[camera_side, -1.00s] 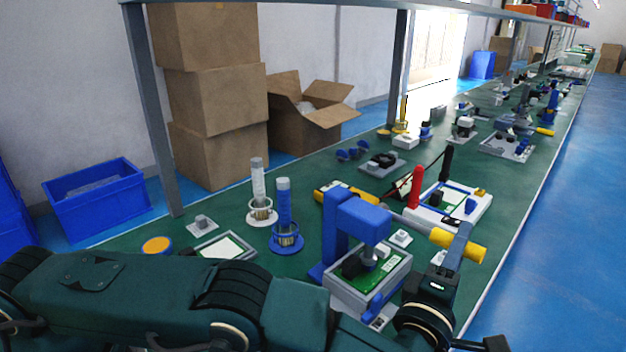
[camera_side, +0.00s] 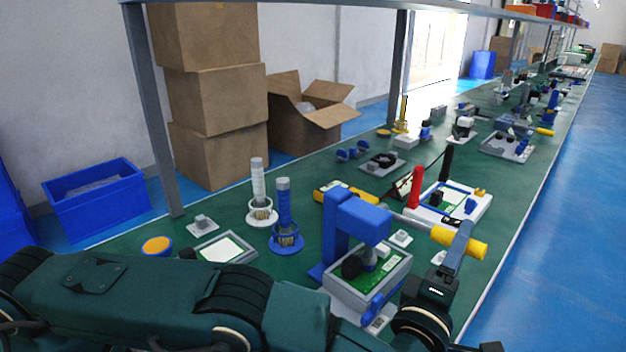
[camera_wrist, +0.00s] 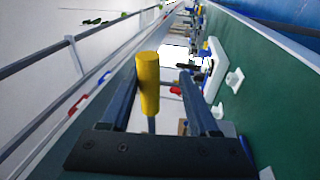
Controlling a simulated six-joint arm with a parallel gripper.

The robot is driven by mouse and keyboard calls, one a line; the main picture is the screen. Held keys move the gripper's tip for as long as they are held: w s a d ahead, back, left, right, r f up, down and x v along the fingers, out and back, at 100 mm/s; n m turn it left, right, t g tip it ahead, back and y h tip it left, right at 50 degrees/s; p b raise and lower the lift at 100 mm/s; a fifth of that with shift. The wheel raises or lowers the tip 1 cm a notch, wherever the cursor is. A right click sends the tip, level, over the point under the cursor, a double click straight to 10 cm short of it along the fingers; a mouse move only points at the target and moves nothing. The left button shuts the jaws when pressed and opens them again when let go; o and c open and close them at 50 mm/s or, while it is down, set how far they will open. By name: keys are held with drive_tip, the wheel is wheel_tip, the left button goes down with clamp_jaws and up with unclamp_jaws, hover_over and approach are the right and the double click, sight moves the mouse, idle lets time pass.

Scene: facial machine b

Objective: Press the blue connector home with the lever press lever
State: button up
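The blue lever press (camera_side: 350,225) stands on the green bench over a grey fixture (camera_side: 350,309) holding a green board (camera_side: 385,268). Its lever bar ends in a yellow handle (camera_side: 460,243) at the right. I cannot clearly make out the blue connector under the press head. My gripper (camera_side: 462,236) is at the yellow handle. In the wrist view, the yellow handle (camera_wrist: 148,85) stands between the two spread fingers of my gripper (camera_wrist: 168,88), closer to the left finger, with a gap on the right.
Beyond the lever are a white tray (camera_side: 478,208) with a board and a red cylinder (camera_side: 416,187). Blue (camera_side: 284,207) and white (camera_side: 258,185) tube holders stand left of the press. Small pale parts lie nearby. The bench edge is on the right.

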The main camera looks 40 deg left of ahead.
drive_tip(key=shift+v, duration=2.55)
drive_tip(key=shift+f, duration=0.1)
